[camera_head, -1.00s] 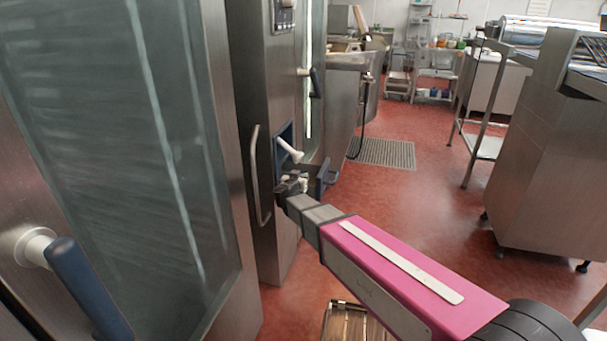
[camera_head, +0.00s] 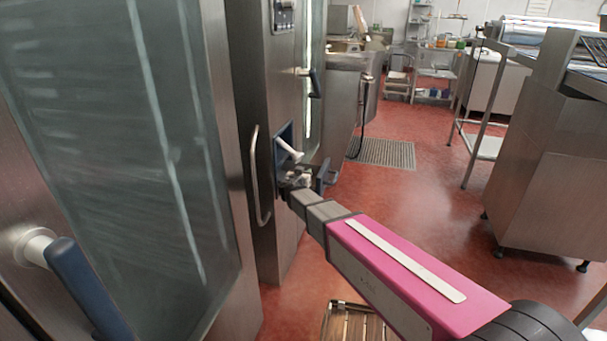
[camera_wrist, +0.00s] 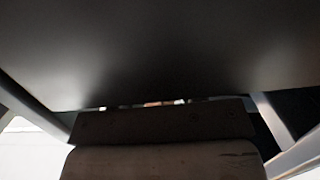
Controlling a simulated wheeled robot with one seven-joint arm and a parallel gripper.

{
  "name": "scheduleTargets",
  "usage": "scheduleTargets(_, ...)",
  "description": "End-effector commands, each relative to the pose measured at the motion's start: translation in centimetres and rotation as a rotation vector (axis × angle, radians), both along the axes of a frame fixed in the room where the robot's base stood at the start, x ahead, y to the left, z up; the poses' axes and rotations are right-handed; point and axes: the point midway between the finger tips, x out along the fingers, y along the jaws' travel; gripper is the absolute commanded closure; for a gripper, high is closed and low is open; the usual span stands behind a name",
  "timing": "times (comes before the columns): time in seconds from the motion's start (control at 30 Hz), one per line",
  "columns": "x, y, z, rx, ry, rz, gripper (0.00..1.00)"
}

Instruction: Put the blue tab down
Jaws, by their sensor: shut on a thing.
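The blue tab (camera_head: 327,174) is a small dark blue piece that juts out to the right of the blue recess (camera_head: 281,145) in the steel front, in the head view. My gripper (camera_head: 301,181) is at the recess, just left of and against the tab. It is shut on the tab, though the fingertips are small and partly hidden there. A white lever (camera_head: 289,149) slants across the recess above my gripper. The wrist view shows mostly a dark surface very close to the camera, so the grip itself is hidden there.
A steel door handle (camera_head: 257,175) stands just left of the recess. A glass door with a blue handle (camera_head: 85,287) fills the left. A wooden slatted thing (camera_head: 350,322) is below my arm. The red floor (camera_head: 400,215) to the right is open, up to a steel cabinet (camera_head: 545,165).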

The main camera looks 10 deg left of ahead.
Motion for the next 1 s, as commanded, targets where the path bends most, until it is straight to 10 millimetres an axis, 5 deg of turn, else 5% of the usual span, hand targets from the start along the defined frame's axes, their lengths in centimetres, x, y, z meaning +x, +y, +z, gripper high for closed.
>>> scheduleTargets(0.37,0.0,0.0,-0.8,-0.002,0.000,0.000,0.85)
scheduleTargets(0.4,0.0,0.0,-0.9,-0.002,0.001,0.000,0.59)
scheduleTargets(0.5,0.0,0.0,-0.9,-0.002,0.002,0.000,0.37)
scheduleTargets(1.0,-1.2,0.0,0.5,-0.002,0.002,0.003,0.37)
